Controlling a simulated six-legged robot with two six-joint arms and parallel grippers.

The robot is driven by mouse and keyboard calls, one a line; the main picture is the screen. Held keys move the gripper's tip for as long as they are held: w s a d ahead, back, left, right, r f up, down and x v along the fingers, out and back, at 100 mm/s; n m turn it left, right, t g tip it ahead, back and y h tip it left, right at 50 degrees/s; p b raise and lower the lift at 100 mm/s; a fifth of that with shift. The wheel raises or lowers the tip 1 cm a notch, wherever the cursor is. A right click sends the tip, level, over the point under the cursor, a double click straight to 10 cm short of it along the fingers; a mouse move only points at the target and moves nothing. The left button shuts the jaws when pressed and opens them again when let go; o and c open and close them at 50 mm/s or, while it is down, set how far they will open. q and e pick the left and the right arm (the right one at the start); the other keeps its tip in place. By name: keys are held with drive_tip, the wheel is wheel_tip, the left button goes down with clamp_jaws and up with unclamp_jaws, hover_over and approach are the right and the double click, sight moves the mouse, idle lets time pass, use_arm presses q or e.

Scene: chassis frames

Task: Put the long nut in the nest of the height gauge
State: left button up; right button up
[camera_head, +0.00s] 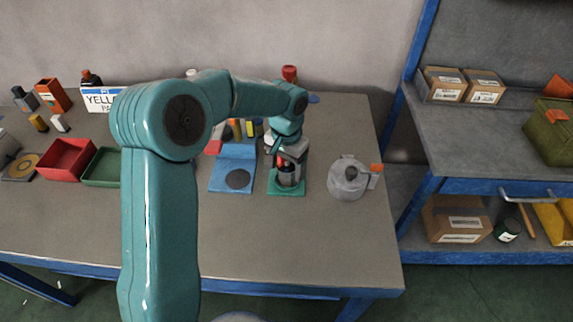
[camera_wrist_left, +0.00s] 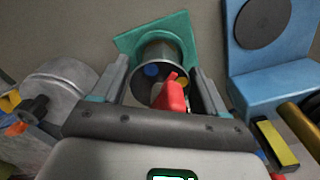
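My left gripper (camera_head: 290,150) hangs fingers-down over a dark round cup (camera_head: 287,177) on a green square base (camera_head: 286,190). In the left wrist view the fingers (camera_wrist_left: 160,78) are apart, one on each side of the cup (camera_wrist_left: 161,52). Blue and yellow round ends and a red piece (camera_wrist_left: 173,94) show in or above the cup mouth, between the fingers. A blue stand with a dark disc (camera_head: 238,179), possibly the height gauge, is just left of the cup. I cannot pick out the long nut for certain. My right gripper is out of view.
A grey round pot-like part (camera_head: 347,178) stands right of the cup. A brass cylinder (camera_wrist_left: 301,124) and a black-and-yellow block (camera_wrist_left: 275,142) lie near the blue stand. Red (camera_head: 68,160) and green bins (camera_head: 101,168) stand left. The table's front is clear.

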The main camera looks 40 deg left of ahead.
use_arm(q)
wheel_tip(320, 180, up, 12)
drive_tip(key=shift+r, duration=0.1)
idle(0.5)
idle(0.5)
